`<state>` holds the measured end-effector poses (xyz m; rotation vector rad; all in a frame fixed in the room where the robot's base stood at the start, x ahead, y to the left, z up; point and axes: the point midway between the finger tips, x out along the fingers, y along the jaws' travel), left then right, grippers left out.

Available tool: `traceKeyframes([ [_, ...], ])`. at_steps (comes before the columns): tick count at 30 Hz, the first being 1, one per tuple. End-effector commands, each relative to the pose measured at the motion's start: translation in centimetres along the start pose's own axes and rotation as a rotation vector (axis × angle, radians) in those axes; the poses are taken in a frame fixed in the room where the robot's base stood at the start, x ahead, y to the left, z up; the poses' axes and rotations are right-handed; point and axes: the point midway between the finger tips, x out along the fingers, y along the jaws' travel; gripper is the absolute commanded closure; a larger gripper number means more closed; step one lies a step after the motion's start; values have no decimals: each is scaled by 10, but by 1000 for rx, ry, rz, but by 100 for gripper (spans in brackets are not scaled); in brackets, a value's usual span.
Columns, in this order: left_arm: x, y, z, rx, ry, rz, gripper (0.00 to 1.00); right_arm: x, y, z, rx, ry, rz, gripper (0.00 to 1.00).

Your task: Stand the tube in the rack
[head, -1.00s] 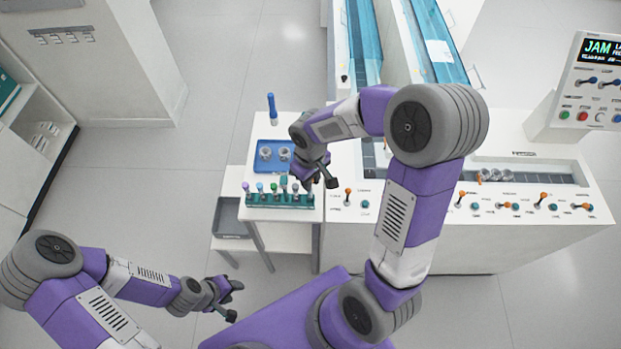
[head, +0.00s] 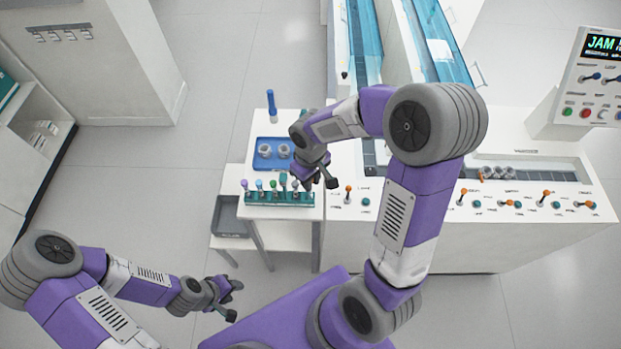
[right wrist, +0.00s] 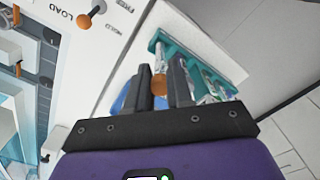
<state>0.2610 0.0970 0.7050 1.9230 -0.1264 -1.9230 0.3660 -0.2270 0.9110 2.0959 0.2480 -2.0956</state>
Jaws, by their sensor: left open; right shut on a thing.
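The teal rack (head: 280,199) stands at the front of the small white table and holds several tubes with coloured caps. It also shows beyond the fingers in the right wrist view (right wrist: 205,68). My right gripper (head: 314,180) is over the rack's right end. It is shut on a tube with an orange end (right wrist: 159,86), seen between the fingers in the right wrist view. Most of this tube is hidden, and I cannot tell whether it touches the rack. My left gripper (head: 232,300) is open and empty, low at the left, away from the table.
A blue tray (head: 262,164) with two grey round parts lies behind the rack. A blue bottle (head: 271,104) stands behind the tray. A grey bin (head: 228,222) is left of the table. The white machine panel (head: 430,210) with levers adjoins at right.

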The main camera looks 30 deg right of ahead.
Motion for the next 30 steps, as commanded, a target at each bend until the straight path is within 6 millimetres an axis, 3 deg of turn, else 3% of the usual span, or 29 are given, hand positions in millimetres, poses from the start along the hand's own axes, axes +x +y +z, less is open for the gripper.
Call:
traceKeyframes([
  [30, 10, -4, 0, 0, 0, 0, 57, 13, 0, 0, 0, 0, 0, 100],
])
